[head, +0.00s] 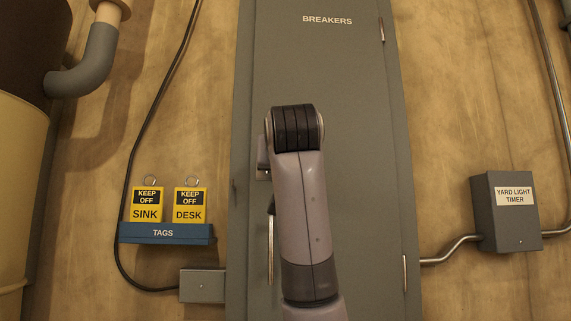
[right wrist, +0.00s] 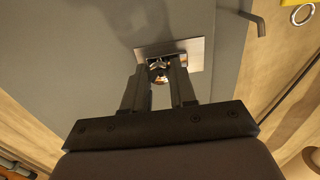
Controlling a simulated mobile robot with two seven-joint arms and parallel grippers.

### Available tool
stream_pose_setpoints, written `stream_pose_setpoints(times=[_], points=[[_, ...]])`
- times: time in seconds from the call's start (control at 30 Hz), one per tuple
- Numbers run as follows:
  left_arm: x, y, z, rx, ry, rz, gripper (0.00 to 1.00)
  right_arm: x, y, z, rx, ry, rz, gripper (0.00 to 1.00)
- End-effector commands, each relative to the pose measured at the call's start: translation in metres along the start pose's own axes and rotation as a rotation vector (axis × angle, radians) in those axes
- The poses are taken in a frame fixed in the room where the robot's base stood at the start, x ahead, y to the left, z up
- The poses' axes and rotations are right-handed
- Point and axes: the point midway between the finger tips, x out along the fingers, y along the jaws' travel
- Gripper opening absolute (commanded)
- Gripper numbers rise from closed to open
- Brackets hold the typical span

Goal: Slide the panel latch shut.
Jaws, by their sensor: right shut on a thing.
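The grey breaker panel (head: 350,120), labelled "BREAKERS", stands upright in the middle of the head view with its door closed. My right arm rises in front of it and hides most of the latch; a bit of metal (head: 262,165) shows at the arm's left side. In the right wrist view the latch's metal plate (right wrist: 196,52) lies on the panel face. My right gripper (right wrist: 160,76) is shut on a small shiny latch knob (right wrist: 158,65) at that plate. How far the latch is slid cannot be told. My left gripper is not in view.
A vertical metal handle (head: 270,250) is left of my arm. A blue rack (head: 165,239) with two yellow tags hangs left of the panel, above a small grey box (head: 203,286). A yard light timer box (head: 505,225) is at the right. A bent rod (right wrist: 254,19) shows near the panel edge.

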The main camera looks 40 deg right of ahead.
Motion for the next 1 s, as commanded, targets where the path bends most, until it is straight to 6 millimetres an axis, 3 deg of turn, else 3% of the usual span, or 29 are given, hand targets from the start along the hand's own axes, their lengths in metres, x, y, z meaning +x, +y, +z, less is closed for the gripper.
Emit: stream_pose_setpoints(times=[0.2, 0.47, 0.5, 0.57, 0.87, 1.0], points=[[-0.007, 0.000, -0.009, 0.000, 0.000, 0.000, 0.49, -0.001, -0.031, -0.002, -0.003, -0.001, -0.004, 0.00], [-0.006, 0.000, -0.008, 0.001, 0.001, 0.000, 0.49, -0.001, -0.033, -0.001, -0.002, 0.003, -0.006, 0.00], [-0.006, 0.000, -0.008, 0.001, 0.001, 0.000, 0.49, -0.001, -0.034, -0.001, -0.002, 0.003, -0.006, 0.36], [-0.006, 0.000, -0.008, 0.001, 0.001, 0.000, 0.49, -0.001, -0.033, -0.001, -0.002, 0.003, -0.006, 0.52], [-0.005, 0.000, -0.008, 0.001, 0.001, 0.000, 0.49, -0.002, -0.032, 0.000, -0.001, 0.002, -0.003, 0.52], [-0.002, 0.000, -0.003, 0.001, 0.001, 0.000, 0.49, -0.016, -0.033, 0.001, 0.000, 0.005, -0.005, 0.52]])
